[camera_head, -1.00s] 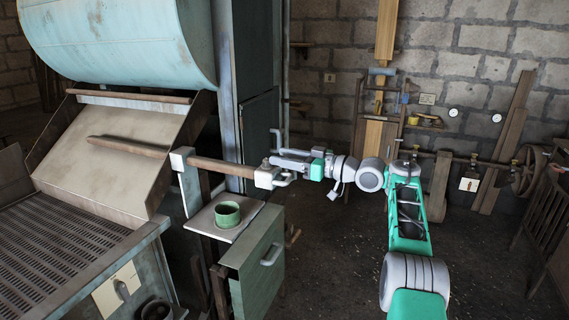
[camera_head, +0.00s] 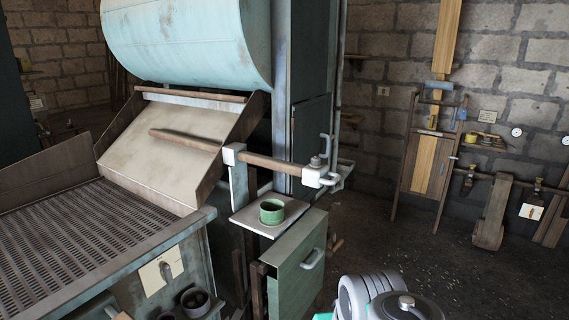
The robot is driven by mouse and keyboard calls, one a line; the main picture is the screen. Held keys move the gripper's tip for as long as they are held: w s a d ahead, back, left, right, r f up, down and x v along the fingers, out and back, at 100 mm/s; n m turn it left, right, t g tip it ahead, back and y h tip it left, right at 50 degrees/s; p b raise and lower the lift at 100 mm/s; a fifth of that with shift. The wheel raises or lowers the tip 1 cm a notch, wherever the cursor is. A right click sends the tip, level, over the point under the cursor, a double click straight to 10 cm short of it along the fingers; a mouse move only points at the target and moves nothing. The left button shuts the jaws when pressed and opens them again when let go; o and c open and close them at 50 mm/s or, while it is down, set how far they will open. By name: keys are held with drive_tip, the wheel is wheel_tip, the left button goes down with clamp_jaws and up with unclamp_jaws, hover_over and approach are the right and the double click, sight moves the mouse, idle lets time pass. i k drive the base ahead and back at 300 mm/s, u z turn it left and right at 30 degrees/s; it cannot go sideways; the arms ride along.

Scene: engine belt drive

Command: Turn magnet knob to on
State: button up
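A cream plate with a small grey lever-like knob (camera_head: 171,270) is on the side of the slatted machine (camera_head: 95,235), at lower left. It may be the magnet knob; I cannot read any label. A dark round knob or socket (camera_head: 195,300) is just below and to its right. A similar pale plate with a small knob (camera_head: 531,211) is on the back wall at right. My gripper is not in view; only grey rounded links of my arm show at the bottom, right of centre.
A wooden bar (camera_head: 275,163) with a white end block and handle juts out right from the machine. Below it a green cup (camera_head: 271,211) stands on a small shelf above a green cabinet (camera_head: 297,268). Bare floor (camera_head: 420,240) lies at right.

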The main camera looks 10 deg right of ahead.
sight(315, 162)
drive_tip(key=u, duration=2.35)
drive_tip(key=i, duration=0.85)
drive_tip(key=z, duration=1.45)
